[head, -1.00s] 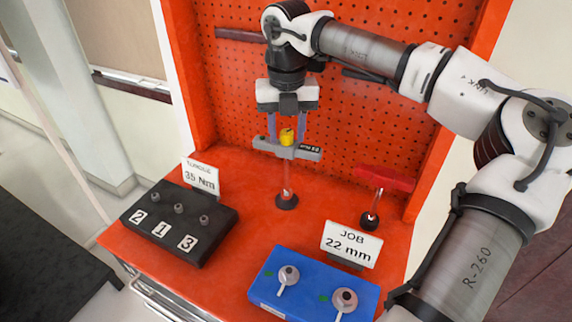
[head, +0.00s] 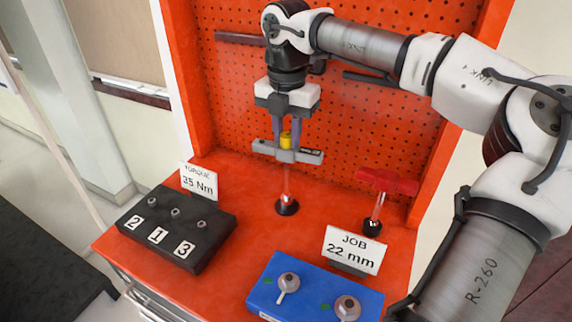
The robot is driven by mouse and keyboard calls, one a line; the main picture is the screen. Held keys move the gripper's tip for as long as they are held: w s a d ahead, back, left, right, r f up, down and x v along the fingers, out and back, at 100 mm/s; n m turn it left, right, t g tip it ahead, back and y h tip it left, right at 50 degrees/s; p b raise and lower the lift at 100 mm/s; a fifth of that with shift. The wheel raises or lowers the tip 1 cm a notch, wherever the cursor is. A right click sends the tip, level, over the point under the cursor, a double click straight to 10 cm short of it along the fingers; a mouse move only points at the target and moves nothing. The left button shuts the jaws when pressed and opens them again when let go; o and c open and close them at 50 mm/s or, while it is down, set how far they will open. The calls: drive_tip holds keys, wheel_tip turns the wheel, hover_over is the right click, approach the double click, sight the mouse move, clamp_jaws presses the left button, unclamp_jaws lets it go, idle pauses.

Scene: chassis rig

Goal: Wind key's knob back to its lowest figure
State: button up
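The key is a grey T-shaped tool (head: 308,156) with a yellow knob (head: 285,139) on top of its crossbar. Its reddish shaft stands upright in a black round base (head: 287,207) on the orange bench. My gripper (head: 286,147) points down over the key, with one finger on each side of the yellow knob. Whether the fingers touch the knob is too small to tell. Any figures on the knob or crossbar are too small to read.
A red-handled tool (head: 388,181) stands to the right. A black block (head: 172,232) with several numbered bolts and a 35 Nm card (head: 199,181) is at left. A pegboard rises behind.

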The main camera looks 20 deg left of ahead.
drive_tip(key=shift+n+p, duration=0.8)
drive_tip(key=shift+n, duration=1.2)
drive_tip(key=o, duration=0.6)
drive_tip(key=shift+o, duration=0.2)
drive_tip(key=shift+r+p, duration=2.3)
drive_tip(key=shift+r, duration=0.7)
